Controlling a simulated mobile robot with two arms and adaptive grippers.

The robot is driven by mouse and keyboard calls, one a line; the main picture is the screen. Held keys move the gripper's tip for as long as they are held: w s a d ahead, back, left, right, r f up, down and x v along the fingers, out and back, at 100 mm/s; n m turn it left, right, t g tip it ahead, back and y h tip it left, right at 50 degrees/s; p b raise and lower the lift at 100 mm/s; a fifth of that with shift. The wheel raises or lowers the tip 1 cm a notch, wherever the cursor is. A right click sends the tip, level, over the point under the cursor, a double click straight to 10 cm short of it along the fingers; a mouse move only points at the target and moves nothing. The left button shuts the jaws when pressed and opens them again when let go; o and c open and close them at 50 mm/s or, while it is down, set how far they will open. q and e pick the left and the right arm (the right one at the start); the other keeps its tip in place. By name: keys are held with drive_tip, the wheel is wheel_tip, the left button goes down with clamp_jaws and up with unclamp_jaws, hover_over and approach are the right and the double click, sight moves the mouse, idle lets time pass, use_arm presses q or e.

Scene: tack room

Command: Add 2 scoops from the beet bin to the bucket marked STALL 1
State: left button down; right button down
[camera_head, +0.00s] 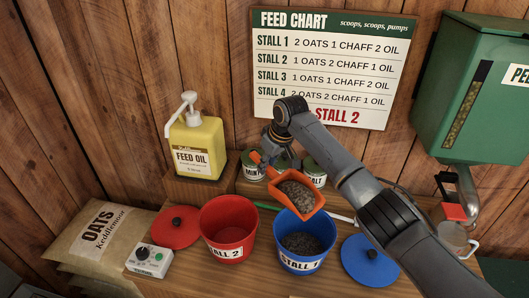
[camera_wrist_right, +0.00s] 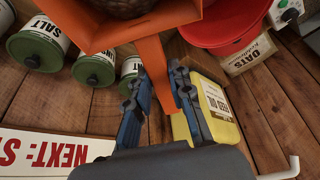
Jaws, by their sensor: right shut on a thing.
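My right gripper (camera_head: 277,150) is shut on the handle of an orange scoop (camera_head: 317,207). The scoop holds a heap of dark grey-brown feed (camera_head: 296,190) and hangs over the back rim of the blue bucket. The wrist view shows the gripper's fingers (camera_wrist_right: 160,85) on either side of the orange handle (camera_wrist_right: 152,62). The blue bucket (camera_head: 273,260), labelled STALL 1, stands open on the bench with dark feed (camera_head: 301,242) inside. I cannot pick out a beet bin. My left gripper is not in view.
A red bucket (camera_head: 228,236) labelled STALL 2 stands just left. A red lid (camera_head: 176,228) and a blue lid (camera_head: 370,262) lie beside the buckets. A yellow feed oil bottle (camera_head: 197,145), small green cans (camera_head: 314,172) and a green dispenser (camera_head: 470,90) stand behind.

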drive_tip(key=shift+w+a+r+n, duration=0.1)
drive_tip(key=shift+w+a+n, duration=0.2)
drive_tip(key=shift+a, duration=0.1)
drive_tip(key=shift+d, duration=0.1)
drive_tip(key=shift+y, duration=0.3)
